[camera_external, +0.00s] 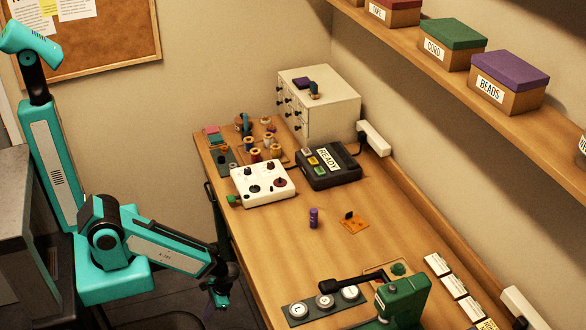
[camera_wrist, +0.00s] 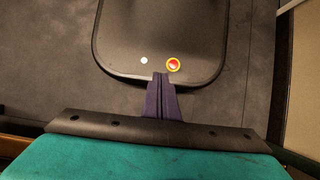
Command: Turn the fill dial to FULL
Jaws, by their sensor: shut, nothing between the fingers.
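A white control box (camera_external: 263,184) with several dark knobs stands toward the far left of the table. One knob at its right sits on a reddish disc (camera_external: 280,183). I cannot read any labels on it, so I cannot tell which knob is the fill dial or where it points. My gripper (camera_external: 218,302) hangs low beside the table's left edge, apart from the box. In the wrist view my gripper's purple fingers (camera_wrist: 162,84) are together, with nothing between them.
A black unit marked READY (camera_external: 328,166) stands right of the white box. A drawer cabinet (camera_external: 333,108) is behind. A purple cylinder (camera_external: 313,218) and an orange piece (camera_external: 354,223) lie mid-table. A green press (camera_external: 402,299) is at the front. The wooden table (camera_external: 285,258) has bare space at front left.

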